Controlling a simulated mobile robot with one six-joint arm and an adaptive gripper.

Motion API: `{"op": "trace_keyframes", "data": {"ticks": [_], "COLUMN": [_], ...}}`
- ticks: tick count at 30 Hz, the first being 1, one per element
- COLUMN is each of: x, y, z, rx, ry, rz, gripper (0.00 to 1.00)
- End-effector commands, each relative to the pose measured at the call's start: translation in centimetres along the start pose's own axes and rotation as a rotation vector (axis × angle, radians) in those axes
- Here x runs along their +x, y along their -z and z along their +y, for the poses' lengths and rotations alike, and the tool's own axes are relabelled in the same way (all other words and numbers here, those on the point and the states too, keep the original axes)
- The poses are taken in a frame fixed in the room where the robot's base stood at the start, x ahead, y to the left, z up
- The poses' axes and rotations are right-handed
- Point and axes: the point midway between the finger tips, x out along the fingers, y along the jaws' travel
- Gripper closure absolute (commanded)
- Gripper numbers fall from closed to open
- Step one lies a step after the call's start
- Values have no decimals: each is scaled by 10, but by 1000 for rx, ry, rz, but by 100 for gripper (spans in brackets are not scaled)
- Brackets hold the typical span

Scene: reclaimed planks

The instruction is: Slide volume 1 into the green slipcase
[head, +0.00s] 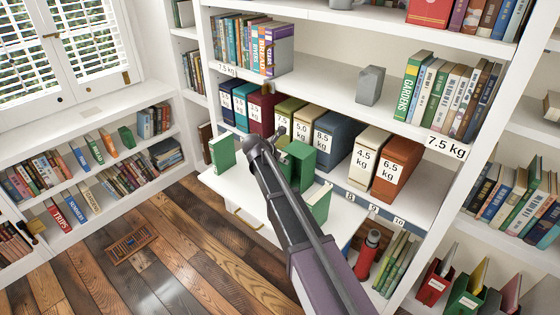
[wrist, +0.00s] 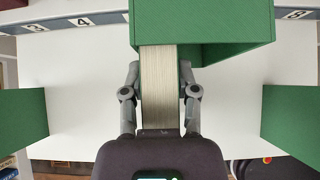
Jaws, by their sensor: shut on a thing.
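In the wrist view my gripper (wrist: 161,90) is shut on a book, taken to be volume 1, whose pale page block (wrist: 160,75) shows between the fingers. The book's far end meets the green slipcase (wrist: 205,25) at the top and seems to pass into or under it. How deep it sits I cannot tell. In the head view the slipcase (head: 302,160) stands on the white pull-out board, and my gripper (head: 264,146) is beside it at the left. The book's label is not readable.
Other green blocks stand on the board (head: 240,187), at left (head: 222,153) and right (head: 318,202); both flank my gripper in the wrist view. Weight-labelled binders, including a blue one (head: 335,140), stand in a row behind. The upper shelf is close above.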

Motion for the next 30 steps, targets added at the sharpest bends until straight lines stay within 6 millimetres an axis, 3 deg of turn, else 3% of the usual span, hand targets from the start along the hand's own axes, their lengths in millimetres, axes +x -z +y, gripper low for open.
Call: {"op": "trace_keyframes", "data": {"ticks": [17,18,21,22,30], "x": [8,8,8,8,8], "y": [-8,-8,-8,-8,-8], "z": [0,0,0,0,0], "rx": [1,1,1,1,1], "ry": [1,1,1,1,1], "rz": [-1,-1,-1,-1,-1], "gripper": [100,55,25,20,20]}}
